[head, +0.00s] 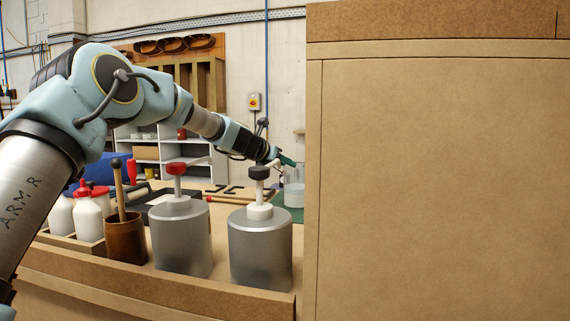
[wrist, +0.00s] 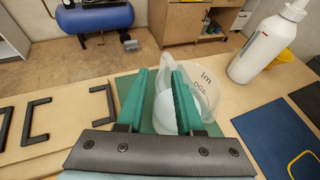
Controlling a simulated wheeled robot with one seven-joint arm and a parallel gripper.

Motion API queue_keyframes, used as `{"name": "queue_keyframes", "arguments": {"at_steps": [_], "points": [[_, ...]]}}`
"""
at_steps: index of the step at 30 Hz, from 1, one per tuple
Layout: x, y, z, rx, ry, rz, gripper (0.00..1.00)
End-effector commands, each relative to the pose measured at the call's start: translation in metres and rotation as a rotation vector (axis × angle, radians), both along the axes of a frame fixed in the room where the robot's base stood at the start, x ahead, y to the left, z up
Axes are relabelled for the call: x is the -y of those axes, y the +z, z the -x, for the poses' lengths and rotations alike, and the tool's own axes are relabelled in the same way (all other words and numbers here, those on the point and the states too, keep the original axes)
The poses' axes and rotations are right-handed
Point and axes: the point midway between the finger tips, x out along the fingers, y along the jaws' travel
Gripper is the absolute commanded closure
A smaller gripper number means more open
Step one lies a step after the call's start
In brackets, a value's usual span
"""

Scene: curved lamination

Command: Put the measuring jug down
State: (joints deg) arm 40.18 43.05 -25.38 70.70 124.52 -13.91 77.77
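The measuring jug (wrist: 205,84) is clear, with dark markings on its wall. In the wrist view it is just beyond and between my gripper's green fingers (wrist: 162,85). The fingers stand apart, with part of the jug showing in the gap. I cannot tell whether they press on it. In the head view the jug (head: 294,188) looks upright at the green mat (head: 291,210), partly cut off by the large brown panel. My gripper (head: 287,161) reaches its upper left side. Whether the jug's base touches the mat is not clear.
A white bottle (wrist: 266,42) and a blue mat (wrist: 262,135) are right of the jug in the wrist view. Dark bracket handles (wrist: 40,120) lie left. Two metal pump cans (head: 260,248) stand in front, and the brown panel (head: 440,180) blocks the head view's right.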

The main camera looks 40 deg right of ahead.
Motion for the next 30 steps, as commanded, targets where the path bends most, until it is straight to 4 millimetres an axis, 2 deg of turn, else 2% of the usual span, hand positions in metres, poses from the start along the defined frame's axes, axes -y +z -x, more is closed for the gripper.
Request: {"name": "queue_keyframes", "arguments": {"at_steps": [8,11,21,27,30], "points": [[-0.007,0.003,0.001,0.001,0.001,0.001,0.65],[-0.019,0.007,0.002,0.002,0.001,0.002,0.65],[-0.079,0.033,0.013,0.002,0.002,0.002,0.65],[-0.102,0.044,0.017,0.002,0.001,0.001,0.65],[-0.107,0.047,0.018,0.0,0.001,0.0,0.65]]}}
